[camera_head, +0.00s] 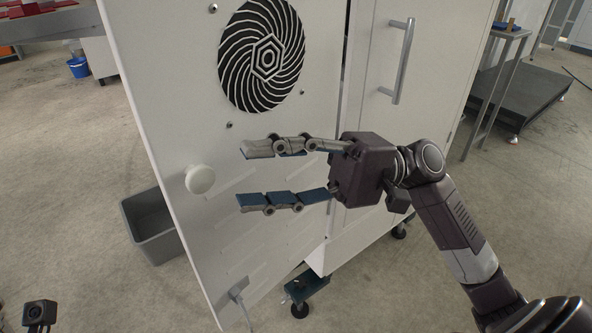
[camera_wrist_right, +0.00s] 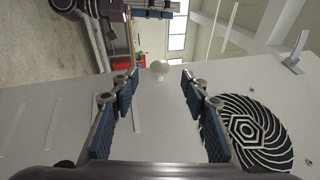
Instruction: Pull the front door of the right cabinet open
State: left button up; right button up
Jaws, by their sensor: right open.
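A white cabinet front door (camera_head: 225,150) with a round black-and-white spiral vent (camera_head: 262,56) fills the middle of the head view. A round white knob (camera_head: 200,179) sits near the door's left edge. My right gripper (camera_head: 242,175) is open and empty in front of the door, its fingers pointing left toward the knob, short of it. In the right wrist view the knob (camera_wrist_right: 160,69) shows beyond and between the open fingertips, apart from them. I cannot tell whether the door is ajar.
The adjoining cabinet face has a vertical bar handle (camera_head: 397,62). A grey bin (camera_head: 150,228) stands on the floor left of the door. A caster (camera_head: 300,308) shows under the cabinet. A metal table (camera_head: 508,36) is at right. The floor at lower left is mostly clear.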

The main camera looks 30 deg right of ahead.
jog(key=shift+v, duration=2.3)
